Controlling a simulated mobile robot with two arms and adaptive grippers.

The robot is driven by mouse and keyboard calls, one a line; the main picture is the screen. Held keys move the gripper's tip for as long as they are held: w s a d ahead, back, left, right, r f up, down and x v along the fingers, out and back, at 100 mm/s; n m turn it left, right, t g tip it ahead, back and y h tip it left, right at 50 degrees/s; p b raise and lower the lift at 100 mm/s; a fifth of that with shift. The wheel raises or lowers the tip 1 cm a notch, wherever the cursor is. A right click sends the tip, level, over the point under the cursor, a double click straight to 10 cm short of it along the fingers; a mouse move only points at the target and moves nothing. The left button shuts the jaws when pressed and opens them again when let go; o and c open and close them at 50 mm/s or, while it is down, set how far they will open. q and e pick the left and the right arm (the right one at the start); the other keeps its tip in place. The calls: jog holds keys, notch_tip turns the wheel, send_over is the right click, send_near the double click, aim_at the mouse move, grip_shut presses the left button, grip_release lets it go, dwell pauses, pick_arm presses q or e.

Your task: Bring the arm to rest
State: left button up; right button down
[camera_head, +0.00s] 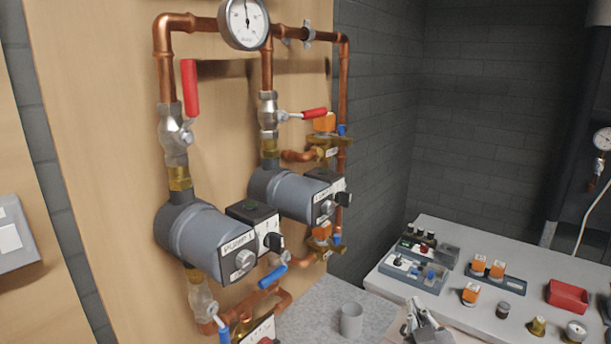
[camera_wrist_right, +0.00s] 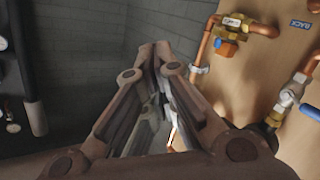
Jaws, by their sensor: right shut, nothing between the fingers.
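My right gripper (camera_head: 424,318) shows at the bottom of the head view, low in front of the grey bench and right of a grey mug. In the right wrist view its fingers (camera_wrist_right: 155,50) come together at the tips with nothing between them. It is apart from the pump assembly. My left gripper is in neither view.
Two grey pumps (camera_head: 205,236) and copper pipes with red-handled valves are mounted on a wooden panel (camera_head: 110,130). A grey cup (camera_head: 351,320) stands near my right gripper. A white table (camera_head: 460,300) holds trays, fittings and a red bin (camera_head: 567,297).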

jog(key=s+f+m+g, duration=0.1)
jog(key=s+f+g, duration=0.6)
jog(key=s+f, duration=0.75)
jog(key=s+f+g+y, duration=0.2)
jog(key=s+f+g, duration=0.55)
jog(key=s, duration=0.75)
notch_tip(320, 180, down, 29)
jog(key=s, duration=0.1)
jog(key=s+d+f, duration=0.2)
jog(key=s+f, duration=1.2)
jog(key=s, duration=0.2)
jog(key=shift+s+d+f+g, duration=0.2)
jog(key=shift+s+f+g, duration=0.05)
jog(key=shift+f+g, duration=0.1)
jog(key=c, duration=2.2)
grip_release()
